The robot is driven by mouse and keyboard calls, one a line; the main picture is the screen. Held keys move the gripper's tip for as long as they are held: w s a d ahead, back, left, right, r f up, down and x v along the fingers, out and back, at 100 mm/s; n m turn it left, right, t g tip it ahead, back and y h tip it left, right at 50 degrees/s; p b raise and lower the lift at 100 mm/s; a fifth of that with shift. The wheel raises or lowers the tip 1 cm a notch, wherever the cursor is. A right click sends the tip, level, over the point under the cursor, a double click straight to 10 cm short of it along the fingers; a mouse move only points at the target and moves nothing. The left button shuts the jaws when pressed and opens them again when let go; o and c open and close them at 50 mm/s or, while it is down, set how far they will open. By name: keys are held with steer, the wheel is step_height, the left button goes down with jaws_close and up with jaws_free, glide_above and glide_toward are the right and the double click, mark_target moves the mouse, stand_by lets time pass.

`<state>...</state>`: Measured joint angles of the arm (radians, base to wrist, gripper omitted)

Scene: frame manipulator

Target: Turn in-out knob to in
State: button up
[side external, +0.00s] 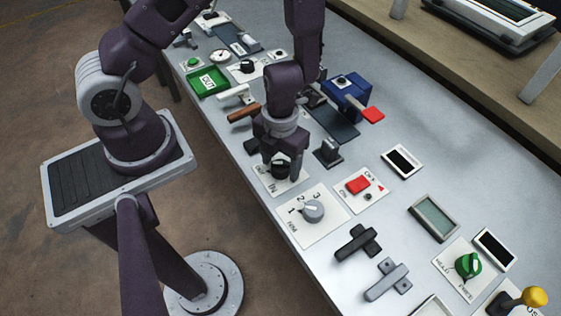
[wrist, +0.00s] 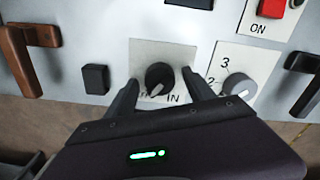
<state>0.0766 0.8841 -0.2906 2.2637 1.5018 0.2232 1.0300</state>
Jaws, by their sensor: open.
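The in-out knob is a black knob (wrist: 160,77) on a white plate (wrist: 185,55) in the wrist view. The word "IN" is printed to the right of the knob's base, and the other label is mostly hidden behind the knob. In the side view the black knob (side external: 281,170) shows partly under my gripper. My gripper (wrist: 166,92) is open, its two dark fingers on either side of the knob, with visible gaps to it. I cannot tell whether a finger touches the plate.
A grey numbered knob (wrist: 239,87) stands just right of my gripper. A black block (wrist: 96,78) and a brown handle (wrist: 30,50) are to the left. A red switch (side external: 358,185) and a green knob (side external: 468,265) sit further along the table (side external: 400,120).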

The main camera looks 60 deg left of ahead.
steer(key=shift+f, duration=0.1)
jaws_close()
steer(key=shift+n, duration=0.3)
steer(key=n, duration=0.6)
steer(key=shift+n, duration=0.3)
steer(key=n, duration=0.6)
steer(key=shift+n, duration=0.3)
stand_by(0.3)
jaws_free()
